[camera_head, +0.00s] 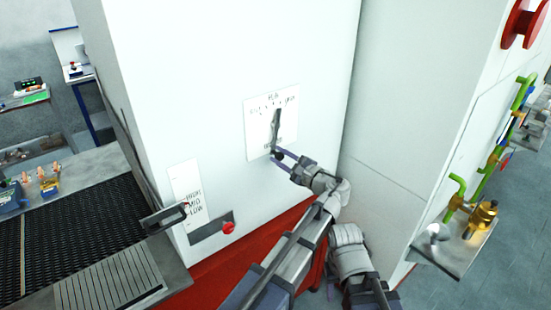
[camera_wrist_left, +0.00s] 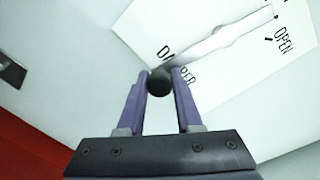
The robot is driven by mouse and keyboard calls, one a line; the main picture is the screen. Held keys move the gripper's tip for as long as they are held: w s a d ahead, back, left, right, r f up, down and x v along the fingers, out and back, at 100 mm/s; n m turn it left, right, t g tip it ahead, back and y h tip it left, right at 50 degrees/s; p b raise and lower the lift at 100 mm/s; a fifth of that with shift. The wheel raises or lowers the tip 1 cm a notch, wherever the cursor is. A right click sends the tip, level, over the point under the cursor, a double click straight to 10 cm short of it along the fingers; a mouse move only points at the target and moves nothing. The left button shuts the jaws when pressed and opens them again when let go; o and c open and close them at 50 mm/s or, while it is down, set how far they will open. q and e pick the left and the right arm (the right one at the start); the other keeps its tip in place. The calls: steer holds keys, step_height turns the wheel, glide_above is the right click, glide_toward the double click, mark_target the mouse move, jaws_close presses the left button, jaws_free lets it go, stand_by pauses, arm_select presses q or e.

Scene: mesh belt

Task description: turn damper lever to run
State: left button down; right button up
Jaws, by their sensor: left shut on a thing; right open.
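The damper lever (camera_head: 277,122) is a bar on a white lettered placard (camera_head: 255,140) on the white cabinet face. In the head view it stands nearly upright, tilted slightly, with its handle end low. My left gripper (camera_head: 277,157) is at that lower end. In the left wrist view, the purple fingers of my left gripper (camera_wrist_left: 159,88) are shut on the lever's dark round knob (camera_wrist_left: 159,78). The lever's pale bar (camera_wrist_left: 205,43) runs up and right across the placard, between "DAMPER", partly covered, and "OPEN". Other lettering is too small to read. My right gripper is not seen.
A small placard (camera_head: 187,190) and a red knob (camera_head: 228,228) sit lower left on the cabinet. A dark mesh belt (camera_head: 75,220) lies left. Green and yellow pipe fittings (camera_head: 482,214) stick out at right. My arm links fill the lower middle.

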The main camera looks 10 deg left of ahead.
arm_select(q)
steer(key=shift+w+d+f+n, duration=0.1)
steer(key=shift+w+d+n, duration=0.45)
steer(key=shift+n, duration=0.35)
steer(key=c, duration=0.9)
jaws_free()
steer(key=shift+o, duration=0.2)
